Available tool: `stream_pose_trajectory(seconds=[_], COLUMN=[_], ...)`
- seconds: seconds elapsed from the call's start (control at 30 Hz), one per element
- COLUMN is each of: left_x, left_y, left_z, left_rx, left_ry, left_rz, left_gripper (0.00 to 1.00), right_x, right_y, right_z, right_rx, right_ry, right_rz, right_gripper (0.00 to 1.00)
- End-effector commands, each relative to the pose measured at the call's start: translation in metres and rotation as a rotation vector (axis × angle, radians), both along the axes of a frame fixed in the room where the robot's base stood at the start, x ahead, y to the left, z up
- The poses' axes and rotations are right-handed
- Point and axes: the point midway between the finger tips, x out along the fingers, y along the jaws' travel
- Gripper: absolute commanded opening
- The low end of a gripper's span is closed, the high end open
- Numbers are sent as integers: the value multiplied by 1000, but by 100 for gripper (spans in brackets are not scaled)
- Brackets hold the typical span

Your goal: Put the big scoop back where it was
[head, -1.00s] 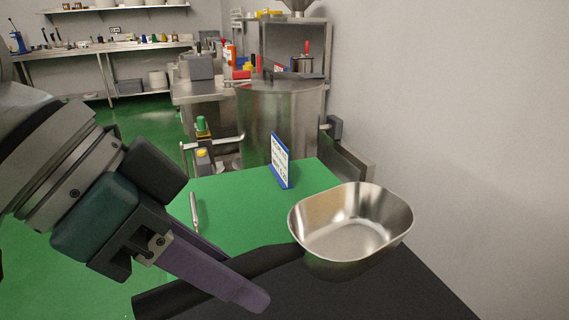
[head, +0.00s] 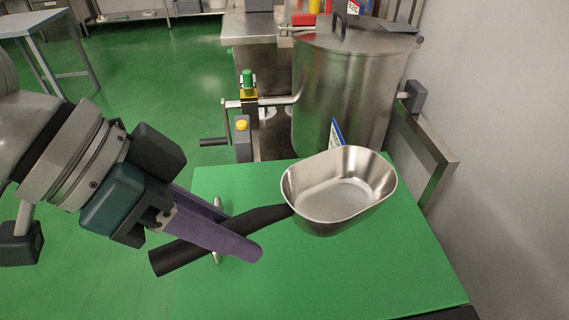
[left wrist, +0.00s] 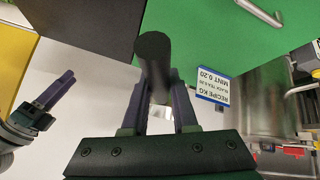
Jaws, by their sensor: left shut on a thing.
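The big scoop has an oval steel bowl (head: 335,195) and a thick black handle (head: 190,250). My left gripper (head: 245,248) is shut on the handle, with one purple finger showing in front of it. The bowl is upright, open side up, and appears above the green tabletop (head: 360,270). In the left wrist view the black handle (left wrist: 154,62) stands between the purple fingers, and the bowl is mostly hidden. My right gripper (left wrist: 55,95) shows small at the left of the wrist view; its opening is unclear.
A recipe card (head: 337,132) stands behind the bowl, and its text shows in the wrist view (left wrist: 216,84). A slim metal utensil (head: 218,207) lies partly hidden behind my left gripper. A large steel drum (head: 345,90) stands beyond the table. The table's front right is clear.

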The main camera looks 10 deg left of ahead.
Motion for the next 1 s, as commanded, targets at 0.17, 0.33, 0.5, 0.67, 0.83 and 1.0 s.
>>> stream_pose_trajectory(seconds=[0.17,0.33,0.5,0.67,0.83,1.0], left_x=[0,1,1,0,1,1], left_y=[0,0,-1,0,0,0], left_z=[-57,-90,-103,-129,-137,-136], left_rx=[-1,-1,-1,-1,-1,-1], left_ry=[2,0,-2,0,-4,-4], left_rz=[2,2,0,1,0,0], left_gripper=[0,0,0,0,0,0], right_x=[-1,-1,-1,-1,-1,-1], right_y=[0,0,0,0,0,0], right_z=[-16,-25,-28,-38,-40,-39], right_rx=[0,0,-1,-1,-1,-1], right_ry=[3,3,3,3,2,2], right_rz=[0,0,1,1,1,1], right_gripper=[45,45,45,45,45,45])
